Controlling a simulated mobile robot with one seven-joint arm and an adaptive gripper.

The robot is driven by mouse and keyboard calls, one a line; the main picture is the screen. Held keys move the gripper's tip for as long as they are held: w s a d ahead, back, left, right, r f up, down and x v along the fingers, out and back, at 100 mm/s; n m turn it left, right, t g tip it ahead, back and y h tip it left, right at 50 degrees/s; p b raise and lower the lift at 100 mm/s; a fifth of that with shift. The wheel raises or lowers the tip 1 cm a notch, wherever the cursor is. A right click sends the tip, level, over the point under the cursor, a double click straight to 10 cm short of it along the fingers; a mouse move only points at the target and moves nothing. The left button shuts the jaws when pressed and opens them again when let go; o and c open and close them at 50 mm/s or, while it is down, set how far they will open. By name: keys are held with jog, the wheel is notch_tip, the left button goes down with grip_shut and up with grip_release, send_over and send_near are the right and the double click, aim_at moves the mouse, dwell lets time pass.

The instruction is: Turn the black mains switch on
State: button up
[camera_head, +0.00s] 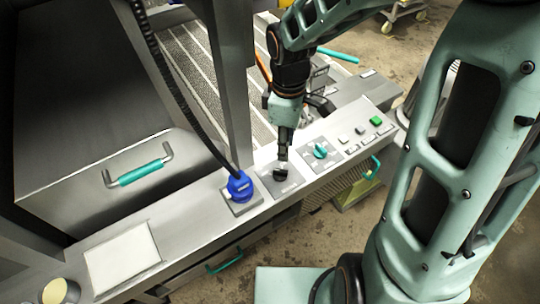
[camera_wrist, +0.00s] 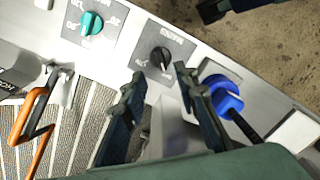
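The black mains switch (camera_head: 280,174) is a small round knob on a grey square plate, on the sloping steel control panel. In the wrist view the black knob (camera_wrist: 160,58) shows just past the fingertips, roughly in line with the gap between them. The small markings around it are too blurred to read surely. My gripper (camera_head: 283,153) points down right over the knob and hides part of it. In the wrist view my gripper (camera_wrist: 159,76) has its two fingers apart with nothing between them. I cannot tell whether the fingers touch the knob.
A blue plug (camera_head: 239,187) with a black cable stands to the left of the switch. A teal rotary knob (camera_head: 321,150) lies to its right, with a green button (camera_head: 376,121) further right. A steel cover with a teal handle (camera_head: 140,174) lies at the left.

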aim_at(281, 170)
jog(key=f, duration=0.3)
jog(key=f+b, duration=0.1)
jog(key=f, duration=0.3)
jog(key=a+f, duration=0.1)
jog(key=f, duration=0.3)
jog(key=shift+w, duration=0.1)
jog(key=shift+d, duration=0.1)
grip_shut()
